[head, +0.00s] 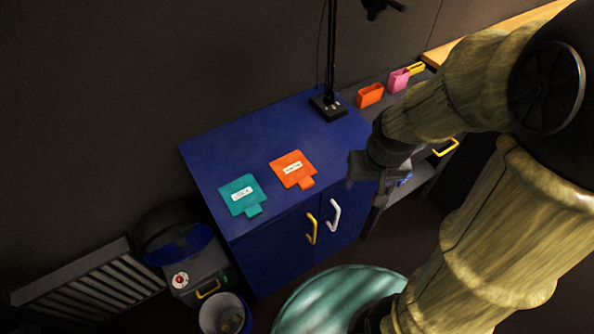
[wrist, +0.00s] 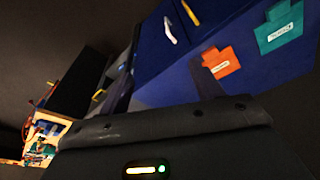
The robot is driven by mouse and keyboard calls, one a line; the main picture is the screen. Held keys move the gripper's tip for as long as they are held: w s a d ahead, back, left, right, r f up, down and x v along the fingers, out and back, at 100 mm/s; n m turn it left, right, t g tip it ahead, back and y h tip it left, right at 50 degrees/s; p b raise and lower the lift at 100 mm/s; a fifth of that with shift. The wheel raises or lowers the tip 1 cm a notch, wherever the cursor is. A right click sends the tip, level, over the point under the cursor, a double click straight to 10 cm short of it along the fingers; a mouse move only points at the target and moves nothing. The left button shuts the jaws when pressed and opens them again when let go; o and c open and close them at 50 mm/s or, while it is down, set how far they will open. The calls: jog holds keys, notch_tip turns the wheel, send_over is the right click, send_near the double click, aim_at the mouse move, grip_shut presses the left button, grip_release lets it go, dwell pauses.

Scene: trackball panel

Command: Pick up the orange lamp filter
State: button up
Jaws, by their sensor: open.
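The orange lamp filter (head: 293,168) is a flat orange square with a white label and a small tab, lying on the blue cabinet top (head: 260,135). The fingertips are hard to make out.
A black lamp base (head: 328,107) with a tall pole stands at the cabinet's back. An orange holder (head: 370,95) and a pink holder (head: 398,80) stand on a grey surface at right. Yellow (head: 312,229) and white (head: 335,215) handles project from the cabinet front.

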jog(key=w+a+r+n+g+p, duration=0.1)
jog(key=w+a+r+n+p, duration=0.2)
jog(key=w+a, duration=0.35)
jog(key=n+g+p, duration=0.1)
jog(key=n+p, duration=0.2)
send_over(307, 182)
notch_tip(307, 182, down, 3)
jog(key=shift+r, duration=0.1)
notch_tip(307, 182, down, 12)
jog(key=shift+f+p, duration=0.1)
jog(key=shift+p, duration=1.15)
jog(key=shift+s, duration=0.1)
